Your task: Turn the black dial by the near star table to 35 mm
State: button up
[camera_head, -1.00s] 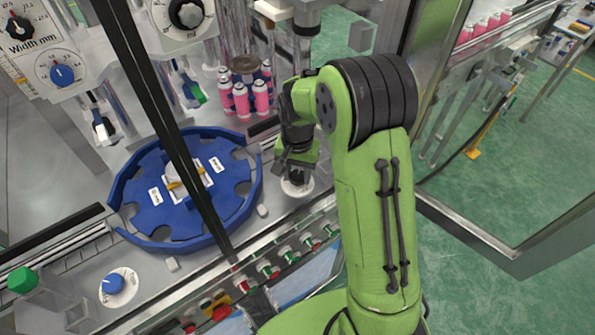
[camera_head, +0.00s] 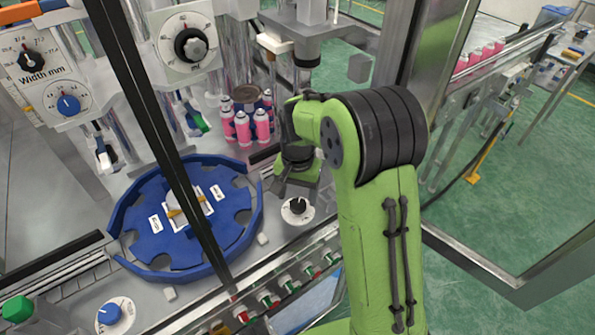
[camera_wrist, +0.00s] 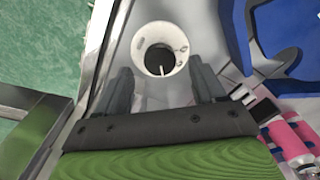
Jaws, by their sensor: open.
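The black dial (camera_head: 298,206) sits on a round white scale plate on the machine deck, right of the blue star table (camera_head: 238,238). In the wrist view the dial (camera_wrist: 159,58) shows a white pointer line towards the bottom of the picture; its numbers are too small to read. My gripper (camera_head: 292,184) is just behind and above the dial in the head view. In the wrist view the two dark fingers of my gripper (camera_wrist: 161,78) stand apart, one on each side of the dial's lower edge. Nothing is between them, and they look clear of the dial.
Several pink cans (camera_head: 243,128) stand behind my gripper. A blue knob (camera_head: 109,314) is at the front left. A row of push buttons (camera_head: 270,300) runs along the front edge. A dark frame post (camera_head: 165,150) crosses the view, and a metal post (camera_head: 420,60) stands at right.

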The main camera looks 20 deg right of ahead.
aim_at(297, 205)
notch_tip(297, 205, up, 13)
jog(key=p, duration=0.1)
jog(key=shift+f+p, duration=0.2)
jog(key=shift+p, duration=0.2)
dwell(0.3)
